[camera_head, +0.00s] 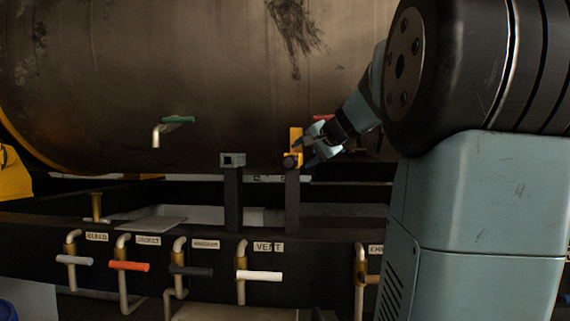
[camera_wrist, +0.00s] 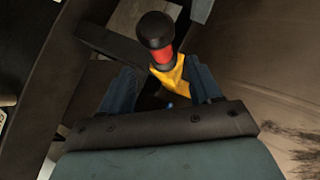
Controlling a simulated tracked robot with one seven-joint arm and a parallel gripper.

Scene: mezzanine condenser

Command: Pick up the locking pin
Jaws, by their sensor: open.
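The locking pin appears to be the piece with a black knob and red collar (camera_wrist: 157,38) in the wrist view. A yellow bracket (camera_wrist: 172,74) sits right by it. In the head view the dark knob (camera_head: 290,161) shows at the top of a dark post, in front of the upright yellow bracket (camera_head: 296,137). My gripper (camera_head: 313,146) is just right of the bracket. In the wrist view my gripper (camera_wrist: 160,72) is open, its blue fingers on either side of the bracket, with the knob beyond the fingertips. I cannot tell whether the fingers touch anything.
A second dark post with a grey square socket (camera_head: 233,160) stands to the left. The large tank (camera_head: 150,75) is close behind. A green-handled valve (camera_head: 178,120) juts from it. Several valves with coloured handles line the dark beam (camera_head: 210,268) below.

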